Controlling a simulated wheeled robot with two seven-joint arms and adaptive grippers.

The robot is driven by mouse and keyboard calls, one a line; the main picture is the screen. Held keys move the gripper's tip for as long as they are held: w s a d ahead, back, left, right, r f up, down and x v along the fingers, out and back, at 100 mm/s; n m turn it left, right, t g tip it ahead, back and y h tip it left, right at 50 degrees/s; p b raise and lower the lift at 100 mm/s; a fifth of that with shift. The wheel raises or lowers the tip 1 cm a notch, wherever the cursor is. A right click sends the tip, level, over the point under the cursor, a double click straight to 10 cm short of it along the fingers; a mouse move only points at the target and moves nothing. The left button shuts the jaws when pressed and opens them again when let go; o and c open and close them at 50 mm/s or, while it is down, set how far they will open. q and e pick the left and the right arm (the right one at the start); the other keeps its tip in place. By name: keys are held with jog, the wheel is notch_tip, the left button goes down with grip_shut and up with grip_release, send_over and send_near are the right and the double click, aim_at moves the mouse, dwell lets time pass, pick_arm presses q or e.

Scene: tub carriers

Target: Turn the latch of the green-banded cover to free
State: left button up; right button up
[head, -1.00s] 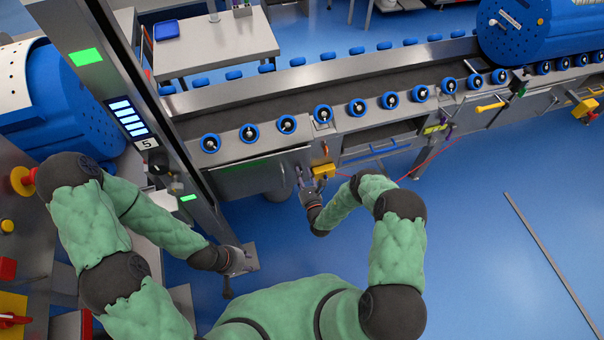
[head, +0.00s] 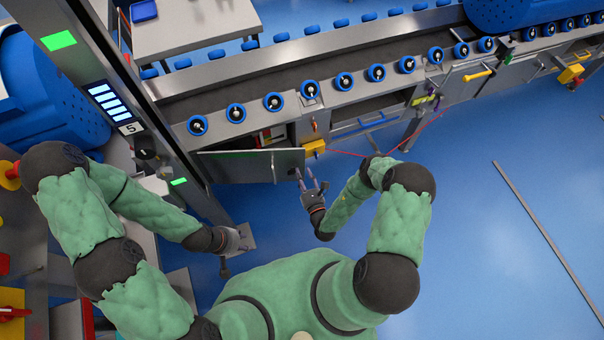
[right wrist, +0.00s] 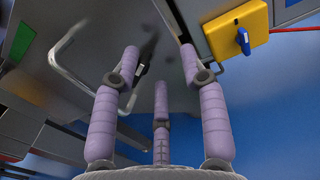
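The cover is a grey metal panel (head: 240,165) hinged under the conveyor. It stands swung out from the opening (head: 268,136). The right wrist view shows its face (right wrist: 135,55) close up, with a green patch (right wrist: 18,42) at the upper left and a bent metal handle (right wrist: 58,65). My right gripper (head: 310,180) is beside the panel's right end. Its purple fingers (right wrist: 160,75) are spread, with nothing held. I cannot make out the latch clearly. My left gripper (head: 244,238) hangs low near the post's foot, away from the cover; its fingers are unclear.
A yellow box (head: 314,147) is beside the opening; the right wrist view shows it (right wrist: 225,33) with a blue knob (right wrist: 243,41). A red cable (head: 345,153) runs right from there. The conveyor (head: 330,70) extends above.

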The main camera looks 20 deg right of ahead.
jog(key=shift+s, duration=0.1)
jog(key=s, duration=1.2)
jog(key=shift+s+d, duration=0.15)
jog(key=shift+d, duration=0.05)
dwell(0.9)
dwell(0.4)
